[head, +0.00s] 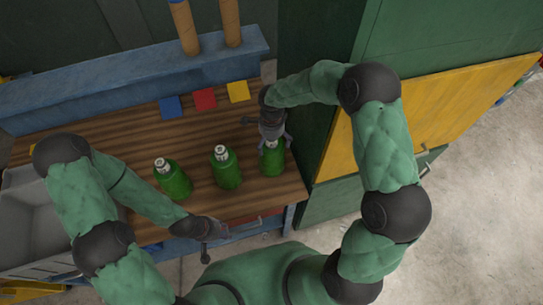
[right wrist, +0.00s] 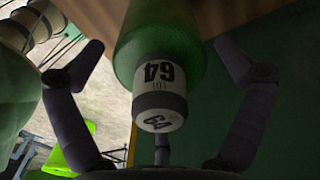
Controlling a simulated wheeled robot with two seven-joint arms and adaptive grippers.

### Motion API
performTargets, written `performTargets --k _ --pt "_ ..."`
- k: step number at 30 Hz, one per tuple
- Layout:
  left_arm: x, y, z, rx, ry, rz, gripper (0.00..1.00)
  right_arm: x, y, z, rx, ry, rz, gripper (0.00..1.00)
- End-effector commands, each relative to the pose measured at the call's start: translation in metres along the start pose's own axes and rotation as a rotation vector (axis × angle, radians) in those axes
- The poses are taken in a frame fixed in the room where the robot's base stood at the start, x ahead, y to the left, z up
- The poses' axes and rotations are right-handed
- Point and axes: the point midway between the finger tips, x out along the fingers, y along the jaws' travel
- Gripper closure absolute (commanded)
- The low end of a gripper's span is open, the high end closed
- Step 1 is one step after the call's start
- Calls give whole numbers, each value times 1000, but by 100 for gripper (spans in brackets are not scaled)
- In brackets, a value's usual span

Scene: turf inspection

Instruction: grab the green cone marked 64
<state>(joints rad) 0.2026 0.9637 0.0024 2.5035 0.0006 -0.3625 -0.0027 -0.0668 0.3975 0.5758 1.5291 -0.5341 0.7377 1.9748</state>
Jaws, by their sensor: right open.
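Three green cones with white labelled tops stand in a row on the wooden bench top: a left one (head: 174,180), a middle one (head: 227,170) and a right one (head: 273,163). My right gripper (head: 272,138) is directly over the right one, partly hiding its top. In the right wrist view, the green cone marked 64 (right wrist: 160,75) lies between the spread fingers of that gripper, with a gap on both sides. My left gripper (head: 207,240) is low, near the bench's front edge, apart from the cones; its fingers are too small to read.
Blue (head: 171,107), red (head: 204,99) and yellow (head: 238,91) squares lie behind the cones, before a blue ledge (head: 130,81). A green cabinet with a yellow panel (head: 440,105) stands close right of the bench. A grey bin (head: 32,225) is at the left.

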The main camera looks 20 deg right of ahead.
Motion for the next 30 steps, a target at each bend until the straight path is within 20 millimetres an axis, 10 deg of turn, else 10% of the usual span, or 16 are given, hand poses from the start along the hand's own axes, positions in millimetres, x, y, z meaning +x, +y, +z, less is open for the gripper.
performTargets --k 10,18,30 --pt "0 0 0 0 0 0 60 16 0 0 1 -1 -1 0" --pt "0 0 0 0 0 0 60 14 -1 0 1 -1 -3 70" --pt "0 0 0 0 0 0 60 5 -2 0 1 0 -4 71"
